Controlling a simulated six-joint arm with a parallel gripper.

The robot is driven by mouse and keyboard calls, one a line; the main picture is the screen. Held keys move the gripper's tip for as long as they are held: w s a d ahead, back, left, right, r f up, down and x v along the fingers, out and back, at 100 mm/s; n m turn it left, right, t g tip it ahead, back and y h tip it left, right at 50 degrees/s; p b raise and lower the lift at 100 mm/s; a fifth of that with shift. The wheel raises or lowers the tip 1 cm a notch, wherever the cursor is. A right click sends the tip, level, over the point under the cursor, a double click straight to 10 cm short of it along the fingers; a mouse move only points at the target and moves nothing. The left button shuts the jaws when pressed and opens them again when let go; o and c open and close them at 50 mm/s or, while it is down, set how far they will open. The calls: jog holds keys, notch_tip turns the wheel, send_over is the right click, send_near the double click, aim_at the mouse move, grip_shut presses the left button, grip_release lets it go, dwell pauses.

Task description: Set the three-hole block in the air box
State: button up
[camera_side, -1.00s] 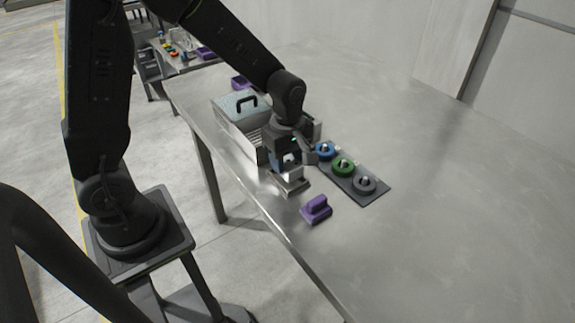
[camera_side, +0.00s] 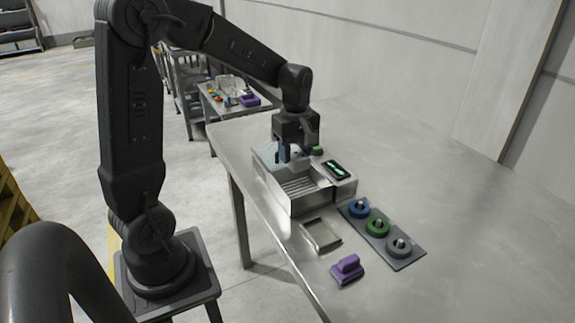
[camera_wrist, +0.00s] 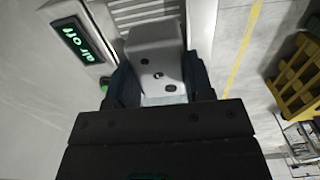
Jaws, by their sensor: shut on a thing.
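My gripper (camera_side: 290,154) is shut on the three-hole block and holds it over the far part of the air box. In the wrist view the three-hole block (camera_wrist: 155,55) is pale white with dark round holes and sits between the two dark jaws. In the side view the jaws mostly hide it. The air box (camera_side: 308,204) is a metal box with a ribbed floor, seen below my gripper. Whether the block touches the box is hidden. Its display (camera_side: 336,170) shows green letters, reading "air off" in the wrist view (camera_wrist: 80,38).
An empty metal-rimmed tray (camera_side: 333,245) lies in front of the box. A purple block (camera_side: 347,272) is nearer the front edge. A dark board (camera_side: 405,262) with blue, green and grey rings is at right. A green button (camera_side: 317,150) is beside my gripper. The right table is clear.

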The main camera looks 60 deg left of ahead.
jog(key=shift+w+a, duration=0.25)
jog(key=shift+w, duration=0.3)
jog(key=shift+w+a, duration=0.25)
jog(key=shift+w, duration=0.25)
jog(key=shift+f, duration=2.95)
jog(key=shift+f, duration=0.25)
jog(key=shift+f, duration=0.75)
jog(key=shift+f, duration=0.3)
jog(key=shift+f, duration=0.4)
jog(key=shift+f, duration=0.5)
